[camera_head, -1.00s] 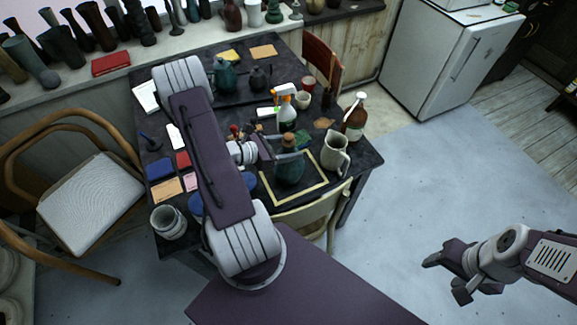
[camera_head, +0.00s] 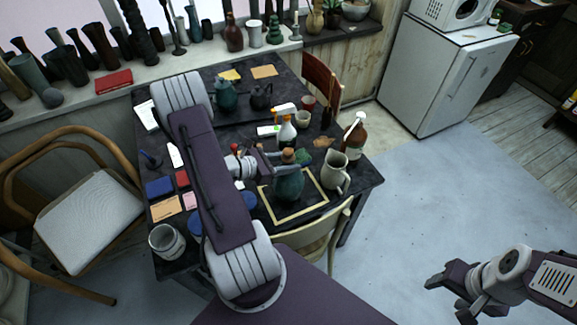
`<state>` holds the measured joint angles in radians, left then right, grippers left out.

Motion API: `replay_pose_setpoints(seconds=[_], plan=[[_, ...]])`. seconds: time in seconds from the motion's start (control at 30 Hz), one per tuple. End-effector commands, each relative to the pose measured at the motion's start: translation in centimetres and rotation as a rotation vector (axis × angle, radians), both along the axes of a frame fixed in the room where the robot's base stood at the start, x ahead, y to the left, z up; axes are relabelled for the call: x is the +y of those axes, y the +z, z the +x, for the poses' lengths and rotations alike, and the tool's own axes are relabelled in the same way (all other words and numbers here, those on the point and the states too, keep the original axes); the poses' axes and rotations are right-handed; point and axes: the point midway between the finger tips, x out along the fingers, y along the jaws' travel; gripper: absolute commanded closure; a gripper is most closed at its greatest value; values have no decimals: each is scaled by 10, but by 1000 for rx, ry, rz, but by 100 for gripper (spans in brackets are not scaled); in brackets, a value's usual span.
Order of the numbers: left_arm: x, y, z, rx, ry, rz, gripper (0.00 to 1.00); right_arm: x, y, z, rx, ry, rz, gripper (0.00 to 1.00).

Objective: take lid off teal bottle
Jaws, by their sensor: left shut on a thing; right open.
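The teal bottle (camera_head: 289,187) stands upright on the dark table (camera_head: 225,262), by the yellow rectangular outline (camera_head: 318,205). Its brown lid (camera_head: 288,154) shows at the top of the neck. My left gripper (camera_head: 289,164) reaches in from the left and is shut on the lid at the bottle's top. The fingers partly hide the neck, so I cannot tell whether the lid is seated or slightly raised. My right gripper (camera_head: 448,297) is open and empty over the floor at the lower right.
A cream jug (camera_head: 335,172) and a brown bottle (camera_head: 355,137) stand right of the teal bottle. A spray bottle (camera_head: 287,132) stands behind it. A teal teapot (camera_head: 226,95) sits farther back. A chair (camera_head: 318,232) is at the table's front edge. The floor at right is clear.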

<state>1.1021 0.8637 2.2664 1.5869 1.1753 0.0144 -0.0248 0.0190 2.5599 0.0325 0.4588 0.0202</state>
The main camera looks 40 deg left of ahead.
Motion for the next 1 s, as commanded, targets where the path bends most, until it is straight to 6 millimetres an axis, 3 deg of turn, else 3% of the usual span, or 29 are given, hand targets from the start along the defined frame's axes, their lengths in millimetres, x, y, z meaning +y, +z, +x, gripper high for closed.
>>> replay_pose_setpoints(seconds=[0.2, 0.67, 0.7, 1.0], plan=[[0, 22, 1, -9, -1, 2, 100, 0, 2, 0, 0, 0, 0, 43], [-48, 49, -1, -9, -4, 0, 100, 0, -3, 0, 0, 0, 0, 43], [-53, 58, -1, -8, -2, -4, 100, 0, 8, 0, 1, 0, 0, 43], [-75, 73, -1, -10, -2, -7, 100, 0, 47, 0, 0, 0, 0, 43]])
